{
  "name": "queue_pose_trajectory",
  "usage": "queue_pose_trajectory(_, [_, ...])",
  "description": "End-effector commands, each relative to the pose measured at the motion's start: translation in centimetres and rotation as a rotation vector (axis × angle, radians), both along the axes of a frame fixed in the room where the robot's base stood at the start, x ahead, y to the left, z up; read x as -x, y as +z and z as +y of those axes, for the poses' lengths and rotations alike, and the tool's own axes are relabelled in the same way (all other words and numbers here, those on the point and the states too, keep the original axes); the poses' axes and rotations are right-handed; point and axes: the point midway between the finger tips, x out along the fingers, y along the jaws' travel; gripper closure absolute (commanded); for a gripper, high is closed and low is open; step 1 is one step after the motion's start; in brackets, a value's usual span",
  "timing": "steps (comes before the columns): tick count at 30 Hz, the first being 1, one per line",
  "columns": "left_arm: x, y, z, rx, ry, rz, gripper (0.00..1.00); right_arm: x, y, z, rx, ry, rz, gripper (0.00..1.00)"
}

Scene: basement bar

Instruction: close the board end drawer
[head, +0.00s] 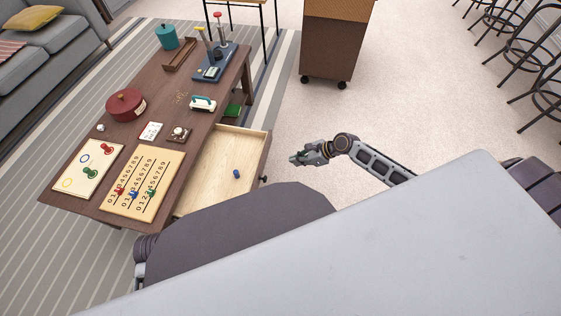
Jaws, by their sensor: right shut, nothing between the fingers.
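The board end drawer (224,166) stands pulled out from the long side of the low brown table, at the end with the game boards. Its inside is pale wood and holds one small blue piece (236,174). A dark knob (263,179) shows on its front; my own body hides the drawer's near corner. My right gripper (296,158) is shut and empty, to the right of the drawer front and apart from it, with its fingers toward the drawer. My left gripper is not in view; only a bit of that arm shows at the lower left.
The table (103,145) carries a numbered peg board (143,180), a ring board (88,168), a red round pot (126,105) and a blue joystick base (215,62). A wheeled brown cabinet (330,45) stands behind.

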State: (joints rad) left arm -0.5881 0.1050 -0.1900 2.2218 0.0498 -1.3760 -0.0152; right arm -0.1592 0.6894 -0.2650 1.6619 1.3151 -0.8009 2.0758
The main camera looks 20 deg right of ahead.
Motion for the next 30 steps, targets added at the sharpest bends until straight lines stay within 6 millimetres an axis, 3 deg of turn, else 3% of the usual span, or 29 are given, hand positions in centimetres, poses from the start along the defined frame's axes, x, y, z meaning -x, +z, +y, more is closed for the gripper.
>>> queue_pose_trajectory(13, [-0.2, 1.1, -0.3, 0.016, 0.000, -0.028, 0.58, -1.3, -2.4, 1.9, 0.000, 0.001, -0.001, 1.00])
queue_pose_trajectory(28, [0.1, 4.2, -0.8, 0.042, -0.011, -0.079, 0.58, -3.1, -5.5, 4.5, -0.001, 0.000, -0.002, 1.00])
queue_pose_trajectory(30, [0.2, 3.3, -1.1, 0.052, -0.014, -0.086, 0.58, -3.3, -6.0, 4.8, 0.000, 0.001, -0.001, 1.00])
